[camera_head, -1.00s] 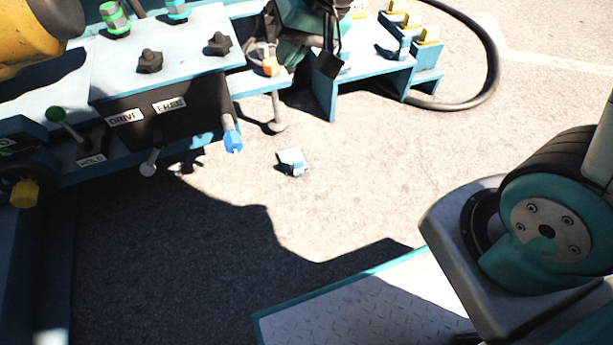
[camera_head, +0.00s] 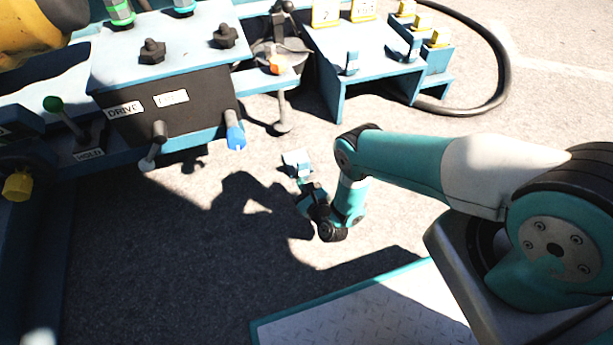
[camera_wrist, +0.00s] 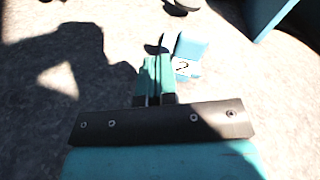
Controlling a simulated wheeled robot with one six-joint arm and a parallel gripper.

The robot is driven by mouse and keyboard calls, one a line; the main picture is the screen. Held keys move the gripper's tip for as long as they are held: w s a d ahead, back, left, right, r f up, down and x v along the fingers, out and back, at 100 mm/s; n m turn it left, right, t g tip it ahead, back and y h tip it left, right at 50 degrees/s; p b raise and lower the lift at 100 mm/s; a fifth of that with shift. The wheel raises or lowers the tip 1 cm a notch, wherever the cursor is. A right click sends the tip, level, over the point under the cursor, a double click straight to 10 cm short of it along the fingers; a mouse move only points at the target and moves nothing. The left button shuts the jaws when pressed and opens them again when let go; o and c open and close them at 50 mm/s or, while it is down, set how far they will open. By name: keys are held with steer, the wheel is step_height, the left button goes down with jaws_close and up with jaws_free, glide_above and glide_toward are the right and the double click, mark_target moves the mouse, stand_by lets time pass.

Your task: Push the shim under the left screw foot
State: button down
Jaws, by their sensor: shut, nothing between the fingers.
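The shim (camera_head: 297,158) is a small white and light-blue block lying on the sunlit ground. It also shows in the wrist view (camera_wrist: 190,47), with a dark mark on its white part. My gripper (camera_head: 305,186) is low, on the near side of the shim. In the wrist view my shut, empty fingers (camera_wrist: 157,62) are just left of the shim; I cannot tell whether they touch it. A screw foot (camera_head: 283,127) with a thin rod and round pad stands beyond the shim. Its pad partly shows at the top of the wrist view (camera_wrist: 182,6).
A dark control box (camera_head: 170,110) with levers, one blue-tipped (camera_head: 236,138), overhangs at the left. A blue stand (camera_head: 375,75) and black cable (camera_head: 500,80) are at the back right. Open ground surrounds the shim, partly in shadow.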

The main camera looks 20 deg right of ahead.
mark_target(303, 171)
steer(key=s+d+f+m, duration=0.1)
steer(key=s, duration=0.1)
steer(key=s+d+f+m+t+h, duration=0.1)
steer(key=s+m, duration=0.1)
steer(key=s, duration=0.1)
steer(key=s+d+f+m+h, duration=0.1)
steer(key=s+f+m, duration=0.1)
steer(key=s, duration=0.1)
steer(key=shift+s+d+f, duration=0.1)
steer(key=shift+s+d, duration=0.05)
steer(key=shift+s, duration=0.1)
steer(key=w+b, duration=0.3)
steer(key=w, duration=0.1)
steer(key=w+b, duration=0.2)
steer(key=w, duration=0.2)
steer(key=w+b, duration=0.3)
steer(key=shift+w+f+b, duration=0.3)
steer(key=shift+w+b, duration=0.05)
steer(key=shift+w, duration=0.05)
steer(key=shift+w+a+r+b, duration=0.1)
steer(key=shift+w+r+b, duration=0.05)
steer(key=shift+w+b, duration=0.3)
steer(key=shift+w+a+r+b, duration=0.1)
steer(key=shift+w+b, duration=0.2)
steer(key=shift+w, duration=0.15)
